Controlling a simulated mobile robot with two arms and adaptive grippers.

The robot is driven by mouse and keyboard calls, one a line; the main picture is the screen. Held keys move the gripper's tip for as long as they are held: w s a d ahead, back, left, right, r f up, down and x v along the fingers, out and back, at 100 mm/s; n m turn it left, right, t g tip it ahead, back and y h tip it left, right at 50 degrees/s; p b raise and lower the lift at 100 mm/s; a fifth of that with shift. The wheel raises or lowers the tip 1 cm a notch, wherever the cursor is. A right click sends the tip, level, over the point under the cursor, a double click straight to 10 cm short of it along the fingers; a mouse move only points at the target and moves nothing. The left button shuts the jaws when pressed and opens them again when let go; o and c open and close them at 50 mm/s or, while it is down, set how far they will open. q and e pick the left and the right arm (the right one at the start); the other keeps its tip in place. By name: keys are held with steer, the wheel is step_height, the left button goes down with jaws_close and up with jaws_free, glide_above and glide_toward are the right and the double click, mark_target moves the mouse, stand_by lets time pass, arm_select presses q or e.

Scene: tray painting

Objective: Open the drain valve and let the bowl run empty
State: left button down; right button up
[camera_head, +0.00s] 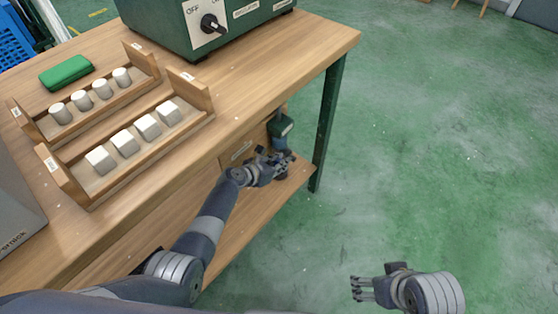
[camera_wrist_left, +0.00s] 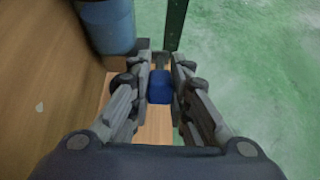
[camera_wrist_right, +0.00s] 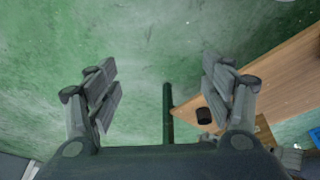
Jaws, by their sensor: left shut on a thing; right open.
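My left gripper (camera_head: 284,160) is at the right end of the table's front, beside a drawer and just below a dark teal fitting (camera_head: 281,125). In the left wrist view its fingers (camera_wrist_left: 160,75) are shut on a small blue handle (camera_wrist_left: 160,87). I cannot tell how far the handle is turned. A blue-grey cylinder (camera_wrist_left: 107,25) is just beyond, to the left. My right gripper (camera_head: 358,288) is open and empty over the floor; its spread fingers show in the right wrist view (camera_wrist_right: 160,85). I cannot make out the bowl or any liquid.
A green control box (camera_head: 195,35) with a black knob stands at the back of the table. Wooden racks (camera_head: 130,165) hold white cylinders and cubes, with a green block (camera_head: 66,72) behind. A green table leg (camera_head: 328,130) stands right of my left gripper. The floor at right is clear.

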arm_select(q)
steer(key=shift+d+r, duration=0.1)
steer(key=shift+r, duration=0.05)
steer(key=shift+w+d+r+g+y+p, duration=0.1)
steer(key=shift+g+y+p, duration=0.25)
steer(key=shift+p, duration=0.75)
arm_select(e)
steer(key=x, duration=0.8)
steer(key=shift+s+g, duration=0.3)
steer(key=shift+s, duration=0.1)
steer(key=shift+a+f, duration=0.1)
steer(key=shift+a, duration=0.05)
arm_select(q)
steer(key=c, duration=1.5)
jaws_free()
steer(key=shift+v, duration=6)
